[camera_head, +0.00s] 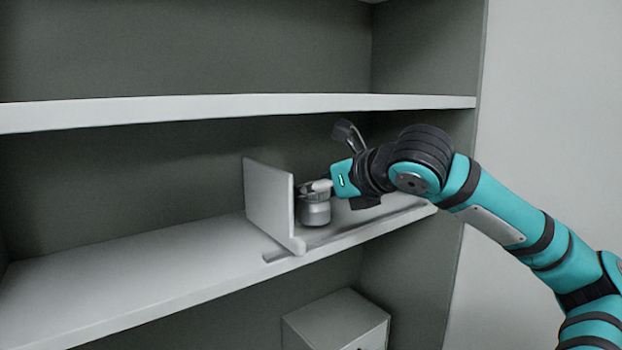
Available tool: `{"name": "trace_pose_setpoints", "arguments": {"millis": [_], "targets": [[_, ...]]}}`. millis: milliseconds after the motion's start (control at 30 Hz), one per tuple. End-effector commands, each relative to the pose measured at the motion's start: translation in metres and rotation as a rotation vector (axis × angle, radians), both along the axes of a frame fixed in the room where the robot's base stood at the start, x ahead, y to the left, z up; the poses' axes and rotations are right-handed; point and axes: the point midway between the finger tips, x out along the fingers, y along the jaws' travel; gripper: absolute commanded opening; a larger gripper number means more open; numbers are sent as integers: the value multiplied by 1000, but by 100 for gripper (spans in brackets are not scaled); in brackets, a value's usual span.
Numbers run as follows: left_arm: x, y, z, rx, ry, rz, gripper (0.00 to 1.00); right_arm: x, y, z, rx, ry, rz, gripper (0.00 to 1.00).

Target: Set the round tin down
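The round tin (316,213) is a small grey cylinder on the right part of the middle shelf (130,280). It appears upright, just right of a grey upright plate. My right gripper (318,187) reaches in from the right, with its fingertips at the top of the tin. The fingers are small and overlap the tin's upper part, so I cannot tell whether they are closed on it. I also cannot tell whether the tin's base touches the shelf. My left gripper is not in view.
The upright plate (268,203) stands close on the tin's left. A low grey strip (370,222) runs along the shelf's front edge. An upper shelf (200,110) lies above my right arm. A grey box (335,322) stands below. The middle shelf's left part is clear.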

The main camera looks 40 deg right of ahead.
Motion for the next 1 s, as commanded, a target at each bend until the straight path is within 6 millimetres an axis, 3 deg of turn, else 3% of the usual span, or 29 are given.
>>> {"name": "trace_pose_setpoints", "arguments": {"millis": [33,167,233,300,733,767,933,1000], "targets": [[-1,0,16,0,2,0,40,7,-1,8,-1,5,-2,13],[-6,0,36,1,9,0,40,23,-3,8,-2,5,0,13],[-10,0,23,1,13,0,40,24,-1,-9,5,-1,3,13],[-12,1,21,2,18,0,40,23,-2,-13,3,-1,3,13],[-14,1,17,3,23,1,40,22,-2,-17,-2,-1,1,13],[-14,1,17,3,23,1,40,22,-2,-17,-1,-1,0,52],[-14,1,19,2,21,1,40,22,-2,-16,-1,0,0,74],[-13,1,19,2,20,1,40,22,-2,-16,-1,0,0,74]]}}
